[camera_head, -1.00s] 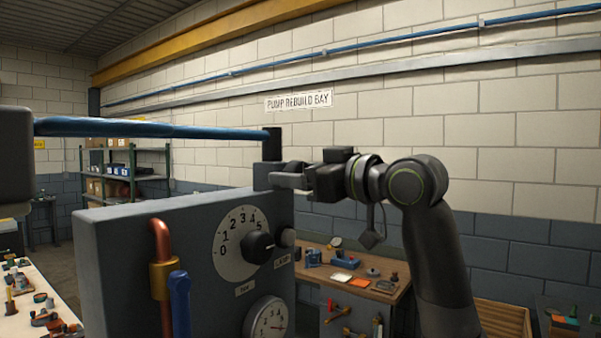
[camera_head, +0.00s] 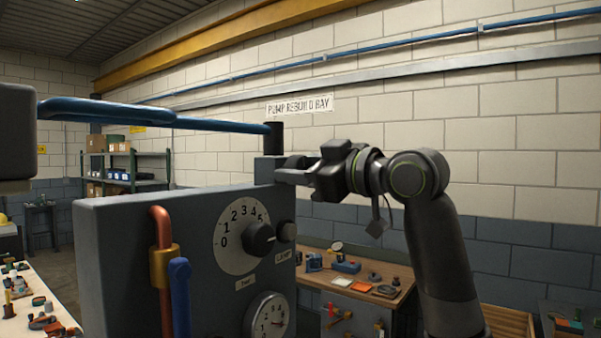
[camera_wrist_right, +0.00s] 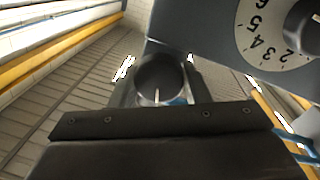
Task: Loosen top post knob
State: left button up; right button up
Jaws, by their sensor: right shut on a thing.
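My right gripper (camera_head: 288,172) is at the grey top post (camera_head: 268,168) above the panel's right end, level with its upper part. Its fingers are shut on the post knob, which they mostly hide in the head view. In the right wrist view the knob (camera_wrist_right: 160,78) shows as a dark round face with a pale mark, between the two fingers. My left gripper does not show.
A grey panel (camera_head: 130,235) carries a numbered dial (camera_head: 240,237), a gauge and copper and blue pipes. A blue bar (camera_head: 215,125) runs from the post's black top to a dark block at left. A workbench (camera_head: 350,295) stands behind.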

jog(key=shift+r, duration=0.15)
jog(key=o, duration=1)
jog(key=shift+c, duration=0.2)
jog(key=shift+d, duration=0.1)
jog(key=b+v, duration=0.8)
jog(key=v, duration=0.9)
jog(key=shift+s+d+b, duration=0.15)
jog(key=shift+d+b, duration=0.05)
jog(key=shift+b, duration=0.1)
